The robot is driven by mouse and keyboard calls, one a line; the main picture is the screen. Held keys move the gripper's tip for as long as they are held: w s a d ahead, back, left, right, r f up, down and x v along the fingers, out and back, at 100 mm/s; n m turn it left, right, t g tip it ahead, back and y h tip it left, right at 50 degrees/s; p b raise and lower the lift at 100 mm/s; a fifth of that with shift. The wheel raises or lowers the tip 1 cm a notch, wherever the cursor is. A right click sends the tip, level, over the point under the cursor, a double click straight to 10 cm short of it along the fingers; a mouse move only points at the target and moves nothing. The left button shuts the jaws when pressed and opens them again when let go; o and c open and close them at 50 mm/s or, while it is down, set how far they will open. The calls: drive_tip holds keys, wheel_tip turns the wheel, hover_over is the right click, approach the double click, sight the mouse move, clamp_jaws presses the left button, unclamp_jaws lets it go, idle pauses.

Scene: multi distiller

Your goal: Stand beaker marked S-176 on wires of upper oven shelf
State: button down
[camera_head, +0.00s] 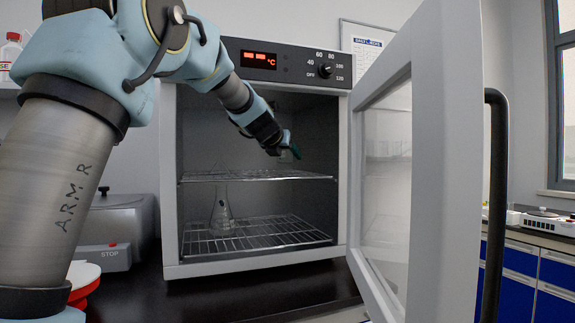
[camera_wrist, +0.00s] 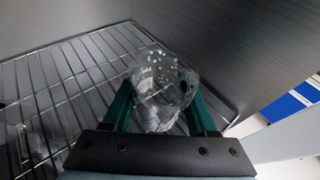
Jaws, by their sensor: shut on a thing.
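My gripper (camera_head: 295,151) reaches into the open oven (camera_head: 170,200), above the upper wire shelf (camera_head: 230,176). In the wrist view, its green fingers (camera_wrist: 160,100) are shut on a clear glass beaker (camera_wrist: 160,72). The beaker has white marks on its wall, but I cannot read them as S-176. In the head view the beaker is too faint to make out clearly. The wires of the upper shelf (camera_wrist: 62,85) lie beneath and beside the beaker in the wrist view. I cannot tell whether its base touches them.
A conical glass flask (camera_head: 222,214) stands on the lower wire shelf (camera_head: 285,232). The oven door (camera_head: 435,130) is swung open to the right, with a black handle (camera_head: 494,200). A grey device (camera_head: 120,225) stands left of the oven.

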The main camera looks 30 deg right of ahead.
drive_tip(key=shift+f+b, duration=0.55)
drive_tip(key=shift+f, duration=1.05)
drive_tip(key=shift+f, duration=0.15)
drive_tip(key=shift+c, duration=1)
unclamp_jaws()
